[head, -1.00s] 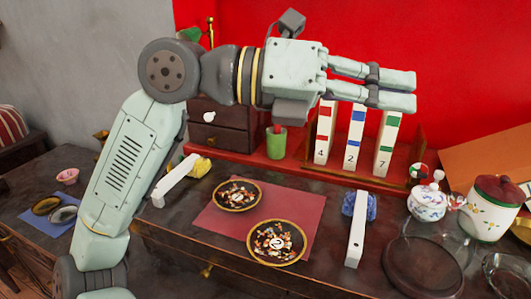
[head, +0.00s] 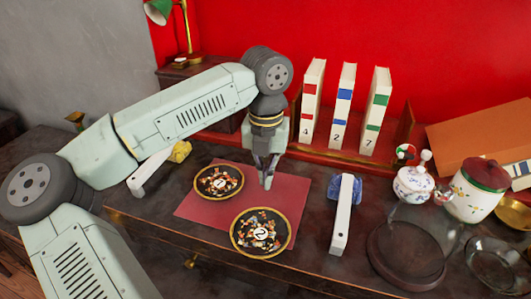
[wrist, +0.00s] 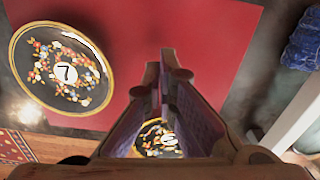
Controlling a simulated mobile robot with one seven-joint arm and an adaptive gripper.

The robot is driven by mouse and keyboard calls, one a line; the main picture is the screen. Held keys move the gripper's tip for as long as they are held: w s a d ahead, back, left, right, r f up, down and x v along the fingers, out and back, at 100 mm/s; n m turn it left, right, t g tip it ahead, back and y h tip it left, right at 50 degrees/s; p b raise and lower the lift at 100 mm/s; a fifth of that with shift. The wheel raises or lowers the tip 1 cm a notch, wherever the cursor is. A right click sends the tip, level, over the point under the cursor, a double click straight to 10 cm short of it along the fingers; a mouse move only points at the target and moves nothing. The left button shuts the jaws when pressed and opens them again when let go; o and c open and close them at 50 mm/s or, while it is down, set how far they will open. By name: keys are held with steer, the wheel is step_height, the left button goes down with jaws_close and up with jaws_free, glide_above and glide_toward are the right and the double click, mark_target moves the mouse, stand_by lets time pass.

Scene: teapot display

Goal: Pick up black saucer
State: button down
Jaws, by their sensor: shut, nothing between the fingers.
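Two black saucers with gold rims and coloured flower patterns lie on a dark red mat (head: 190,207). In the head view, the farther saucer (head: 205,187) is at the left and the nearer saucer (head: 246,245), marked 2, is at the mat's front edge. My gripper (head: 267,186) points down, shut and empty, to the right of the farther saucer and behind the nearer one. In the wrist view, one saucer (wrist: 60,68) lies left of my gripper (wrist: 160,70), apart from it. Part of another flowered surface shows between the finger links; I cannot tell which saucer is which there.
A white bar (head: 342,215) by a blue object (head: 356,190) lies right of the mat. Another white bar (head: 149,172) and a yellow object (head: 180,152) lie left. Numbered books (head: 343,105) stand behind. A glass dome base (head: 405,255) and lidded jars (head: 478,190) crowd the right.

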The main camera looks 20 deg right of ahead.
mark_target(263, 203)
steer(key=shift+f, duration=0.95)
steer(key=s, duration=0.1)
steer(key=s+a+p, duration=0.1)
steer(key=s+p, duration=0.1)
steer(key=shift+a, duration=0.25)
steer(key=shift+s+a+f, duration=0.1)
steer(key=shift+s, duration=0.2)
